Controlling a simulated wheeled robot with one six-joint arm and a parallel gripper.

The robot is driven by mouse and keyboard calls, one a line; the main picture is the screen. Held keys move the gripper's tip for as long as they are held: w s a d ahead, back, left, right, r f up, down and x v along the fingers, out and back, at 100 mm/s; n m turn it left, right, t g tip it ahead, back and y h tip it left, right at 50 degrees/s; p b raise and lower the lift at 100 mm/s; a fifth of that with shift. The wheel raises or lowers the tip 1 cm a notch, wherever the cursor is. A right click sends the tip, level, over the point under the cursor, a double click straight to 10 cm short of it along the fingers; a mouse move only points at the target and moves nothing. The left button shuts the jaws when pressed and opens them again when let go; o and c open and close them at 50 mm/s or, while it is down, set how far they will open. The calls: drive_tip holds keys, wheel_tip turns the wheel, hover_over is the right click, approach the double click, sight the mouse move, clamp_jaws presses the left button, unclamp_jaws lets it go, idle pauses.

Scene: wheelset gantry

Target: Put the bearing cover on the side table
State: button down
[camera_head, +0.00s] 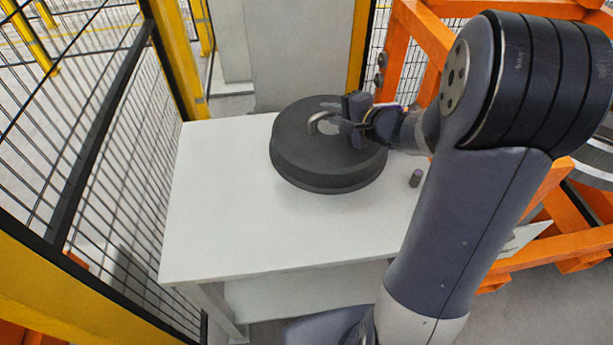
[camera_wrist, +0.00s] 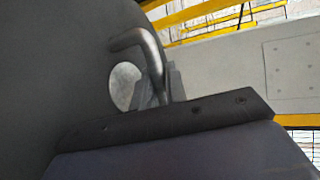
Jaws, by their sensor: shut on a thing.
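The bearing cover (camera_head: 325,165) is a large dark grey disc with a metal handle (camera_head: 322,122) on its top face. In the head view it lies flat, face up, on or just above the white side table (camera_head: 225,225); I cannot tell whether it touches. My gripper (camera_head: 345,122) reaches in from the right and is shut on the handle. In the wrist view the cover (camera_wrist: 60,70) fills the left side, and the bent handle (camera_wrist: 150,55) runs down to the jaws, which partly hide it. The cover's underside is hidden.
A mesh fence (camera_head: 95,130) with yellow posts runs along the left. An orange frame (camera_head: 405,45) stands behind and to the right. The table's left and front parts are clear.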

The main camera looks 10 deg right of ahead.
drive_tip(key=s+a+n+g+y+b, duration=0.1)
drive_tip(key=a+b, duration=0.1)
drive_tip(key=s+a+n+g+y+b, duration=0.1)
drive_tip(key=s+a+n+g, duration=0.1)
drive_tip(key=a, duration=0.1)
drive_tip(key=s+a+n+g+y+b, duration=0.1)
drive_tip(key=s+a+n+y+b, duration=0.1)
drive_tip(key=a, duration=0.1)
drive_tip(key=shift+a+f+g+b, duration=0.2)
drive_tip(key=shift+f+g+b, duration=0.1)
drive_tip(key=shift+f, duration=0.05)
drive_tip(key=shift+s+a, duration=0.2)
drive_tip(key=shift+s, duration=0.15)
wheel_tip(320, 180, down, 10)
drive_tip(key=b, duration=0.1)
drive_tip(key=shift+s+a+f+b, duration=0.1)
drive_tip(key=shift+b, duration=0.2)
drive_tip(key=c, duration=1.4)
unclamp_jaws()
drive_tip(key=shift+c, duration=0.2)
approach(297, 148)
drive_tip(key=f, duration=0.2)
drive_tip(key=d+f, duration=0.1)
drive_tip(key=f, duration=0.2)
drive_tip(key=shift+s+d+f, duration=0.3)
drive_tip(key=shift+s, duration=0.1)
